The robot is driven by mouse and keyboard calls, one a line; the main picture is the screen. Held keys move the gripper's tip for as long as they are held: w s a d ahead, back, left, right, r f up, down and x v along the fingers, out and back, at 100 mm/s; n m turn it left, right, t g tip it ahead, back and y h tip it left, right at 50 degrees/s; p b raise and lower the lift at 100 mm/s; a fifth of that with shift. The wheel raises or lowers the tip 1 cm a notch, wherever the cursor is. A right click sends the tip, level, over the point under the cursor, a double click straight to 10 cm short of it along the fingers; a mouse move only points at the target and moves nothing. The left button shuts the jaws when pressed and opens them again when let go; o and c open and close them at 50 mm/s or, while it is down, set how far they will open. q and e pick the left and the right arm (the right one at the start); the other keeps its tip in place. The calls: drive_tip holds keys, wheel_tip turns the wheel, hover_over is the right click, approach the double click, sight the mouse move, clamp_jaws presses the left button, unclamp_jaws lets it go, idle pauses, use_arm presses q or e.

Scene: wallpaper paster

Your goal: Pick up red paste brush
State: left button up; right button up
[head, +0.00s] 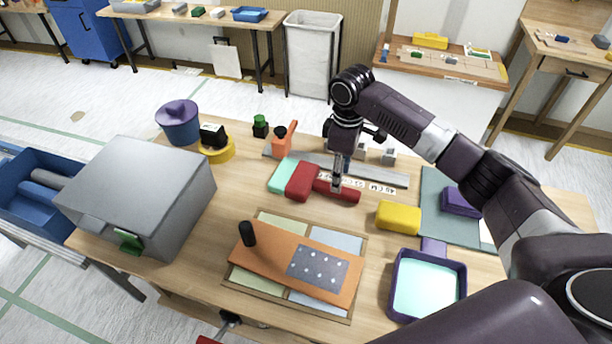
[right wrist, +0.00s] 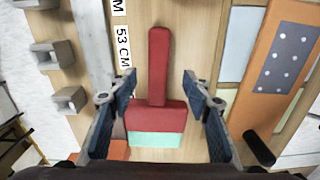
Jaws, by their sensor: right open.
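The red paste brush (head: 303,181) lies flat on the wooden table, its mint bristles to the left and its red handle to the right. In the right wrist view the brush (right wrist: 158,115) has its handle pointing up and its bristles at the bottom. My right gripper (head: 338,184) points down over the handle. In the right wrist view the fingers of the right gripper (right wrist: 159,76) are spread wide, one on each side of the brush, with clear gaps. Exact height above the table is hard to tell. My left gripper is not visible.
A grey ruler strip (head: 385,174) lies behind the brush. A yellow block (head: 398,217) is right of the handle. An orange board (head: 270,262) with a black knob and a purple-rimmed tray (head: 456,303) are in front. A grey box (head: 140,185) stands left.

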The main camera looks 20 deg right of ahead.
sight(317, 185)
drive_tip(key=shift+f, duration=0.5)
wheel_tip(317, 185, down, 4)
drive_tip(key=shift+w+r+p, duration=0.15)
drive_tip(key=shift+p, duration=0.25)
drive_tip(key=shift+f, duration=0.45)
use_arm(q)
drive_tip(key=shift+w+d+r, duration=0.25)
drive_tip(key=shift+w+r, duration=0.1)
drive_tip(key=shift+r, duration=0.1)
use_arm(e)
clamp_jaws()
